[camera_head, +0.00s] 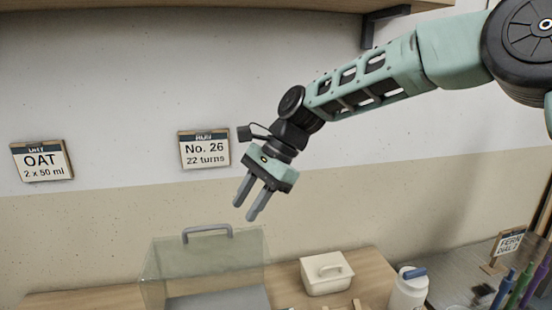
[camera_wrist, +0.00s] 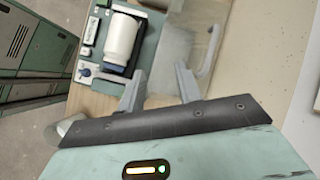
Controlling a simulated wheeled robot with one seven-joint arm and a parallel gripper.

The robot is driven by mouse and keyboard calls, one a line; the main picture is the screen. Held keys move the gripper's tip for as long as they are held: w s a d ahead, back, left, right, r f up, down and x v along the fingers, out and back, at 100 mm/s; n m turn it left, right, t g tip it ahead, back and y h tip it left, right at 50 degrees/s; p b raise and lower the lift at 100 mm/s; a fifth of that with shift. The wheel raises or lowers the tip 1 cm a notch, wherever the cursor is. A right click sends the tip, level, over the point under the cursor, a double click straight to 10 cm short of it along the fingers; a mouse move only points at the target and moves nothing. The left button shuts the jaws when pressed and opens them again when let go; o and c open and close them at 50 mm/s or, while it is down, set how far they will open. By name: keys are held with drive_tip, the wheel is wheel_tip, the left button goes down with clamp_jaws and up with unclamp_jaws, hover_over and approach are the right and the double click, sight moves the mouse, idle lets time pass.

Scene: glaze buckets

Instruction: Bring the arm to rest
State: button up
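My gripper (camera_head: 245,212) hangs at the end of my raised arm, in front of the wall and above the clear case. Its two grey fingers point down and slightly left. In the wrist view the fingers of my gripper (camera_wrist: 160,82) stand apart, and I see nothing held between them.
A clear case (camera_head: 165,262) with a grey handle stands on the wooden bench below; a white lidded box (camera_head: 327,275) and white jug (camera_head: 408,288) are right of it. Wall cards read OAT (camera_head: 42,161) and No. 26 (camera_head: 204,150). A wooden shelf (camera_head: 200,5) runs above. The wrist view shows a white container (camera_wrist: 121,42).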

drive_tip(key=s+d+f+n+t+h+b, duration=0.1)
drive_tip(key=s+d+f+n, duration=0.3)
drive_tip(key=s+d+n, duration=0.4)
drive_tip(key=s+d+f+n+t+h+b, duration=0.1)
drive_tip(key=s+d+f+n+h, duration=0.3)
drive_tip(key=s+d+n, duration=0.5)
drive_tip(key=s+d, duration=0.3)
drive_tip(key=s, duration=0.7)
drive_tip(key=shift+s+d+f+t+h, duration=0.2)
drive_tip(key=shift+s+t+h, duration=0.1)
drive_tip(key=shift+t, duration=0.1)
